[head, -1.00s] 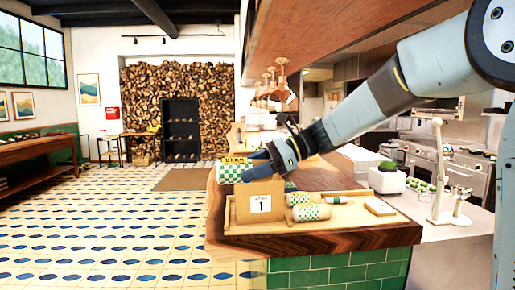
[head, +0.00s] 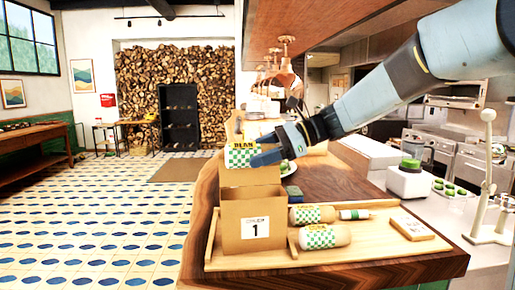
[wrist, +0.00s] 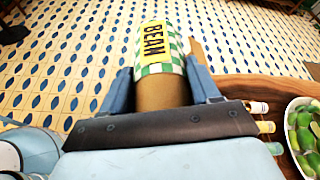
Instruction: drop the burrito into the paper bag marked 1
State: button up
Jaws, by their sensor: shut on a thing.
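My gripper (head: 268,158) is shut on a burrito (head: 241,157) with a green-and-white checked wrap and a yellow label reading BEAN. In the wrist view, the burrito (wrist: 158,60) lies between both fingers, its brown part nearest the palm. The paper bag marked 1 (head: 238,212) stands upright and open-topped on a wooden tray. In the head view the burrito shows above the bag, apart from its front rim; the exact depth between them is hard to tell.
A bowl of green pieces (wrist: 306,135) is at the right in the wrist view. Tiled floor is clear at left.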

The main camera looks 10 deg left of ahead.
jog(key=shift+w+f, duration=0.1)
jog(key=shift+w, duration=0.2)
jog(key=shift+s+a+f, duration=0.1)
jog(key=shift+a+f, duration=0.05)
jog(key=shift+f, duration=2.7)
